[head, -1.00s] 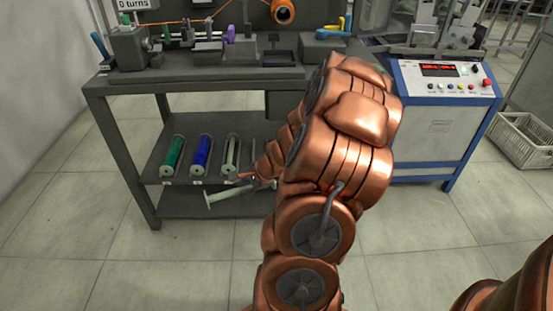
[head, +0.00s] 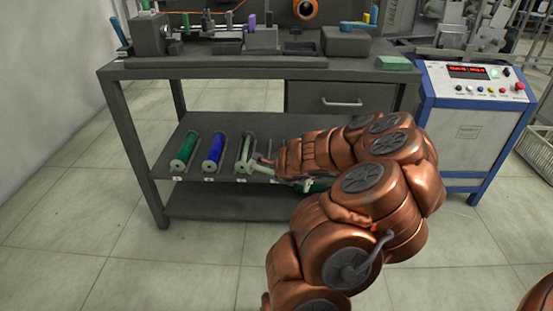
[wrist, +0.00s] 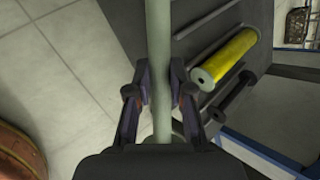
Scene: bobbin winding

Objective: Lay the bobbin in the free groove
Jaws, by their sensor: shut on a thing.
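My gripper (wrist: 160,92) is shut on a pale grey-green bobbin (wrist: 160,40), whose shaft stands upright in the wrist view and runs off the top. In the head view my arm mostly hides the gripper; a pale end (head: 260,167) shows beside it, close over the lower shelf (head: 205,127). On that shelf a green bobbin (head: 185,151), a blue bobbin (head: 214,152) and a pale bobbin (head: 245,149) lie side by side. A yellow bobbin (wrist: 224,58) lies on the shelf to the right of my gripper in the wrist view. I cannot tell which groove is free.
The bench top (head: 220,64) above the shelf carries the winding machine. A drawer (head: 342,98) hangs under the top, above my arm. A blue and white control cabinet (head: 470,130) stands at the right. Open floor lies in front.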

